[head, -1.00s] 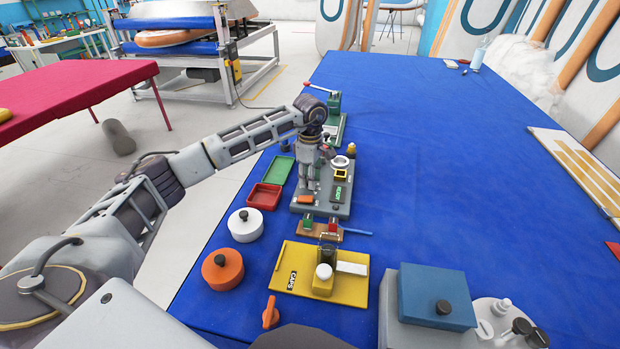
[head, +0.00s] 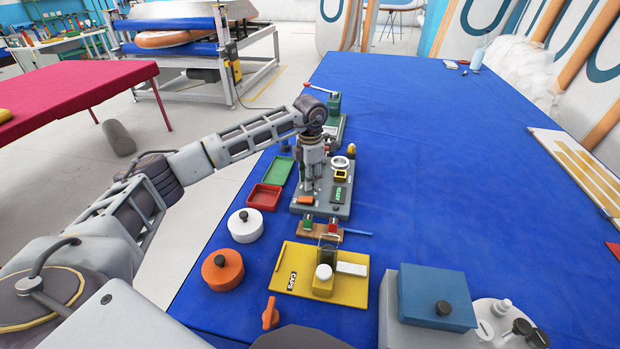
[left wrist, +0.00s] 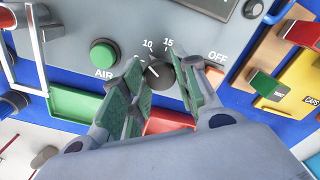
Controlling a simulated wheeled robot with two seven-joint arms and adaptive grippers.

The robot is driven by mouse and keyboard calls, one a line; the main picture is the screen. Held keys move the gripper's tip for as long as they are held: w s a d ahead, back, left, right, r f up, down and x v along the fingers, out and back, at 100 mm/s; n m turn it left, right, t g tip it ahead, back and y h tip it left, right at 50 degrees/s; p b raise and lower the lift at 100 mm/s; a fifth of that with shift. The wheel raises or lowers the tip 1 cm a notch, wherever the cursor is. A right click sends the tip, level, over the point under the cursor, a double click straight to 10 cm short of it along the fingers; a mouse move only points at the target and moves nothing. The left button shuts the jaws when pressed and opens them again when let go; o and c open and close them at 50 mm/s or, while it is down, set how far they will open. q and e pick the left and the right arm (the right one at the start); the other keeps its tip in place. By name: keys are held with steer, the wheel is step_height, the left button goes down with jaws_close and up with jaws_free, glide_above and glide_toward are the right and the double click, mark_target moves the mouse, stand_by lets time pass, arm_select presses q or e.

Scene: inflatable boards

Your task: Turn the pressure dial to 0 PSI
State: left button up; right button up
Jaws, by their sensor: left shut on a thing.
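The pressure dial is a small dark round knob (left wrist: 159,75) with a white pointer line, on a grey panel (left wrist: 210,28) marked 10, 15 and OFF in the left wrist view. The pointer line tilts up and left, toward the side of the 10; the exact reading is too small to tell. My left gripper (left wrist: 161,68) has its green-padded fingers on both sides of the knob and is shut on it. In the head view my left gripper (head: 312,187) points down over the grey unit (head: 328,210) and hides the dial. My right gripper is not in view.
A green AIR button (left wrist: 104,53) sits beside the dial. A red tray (head: 264,197), a white round pot (head: 245,225), an orange pot (head: 222,270) and a yellow CAPS board (head: 350,291) stand nearby. The blue table (head: 450,160) is clear to the right.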

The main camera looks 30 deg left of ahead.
arm_select(q)
steer(key=shift+n, duration=3.4)
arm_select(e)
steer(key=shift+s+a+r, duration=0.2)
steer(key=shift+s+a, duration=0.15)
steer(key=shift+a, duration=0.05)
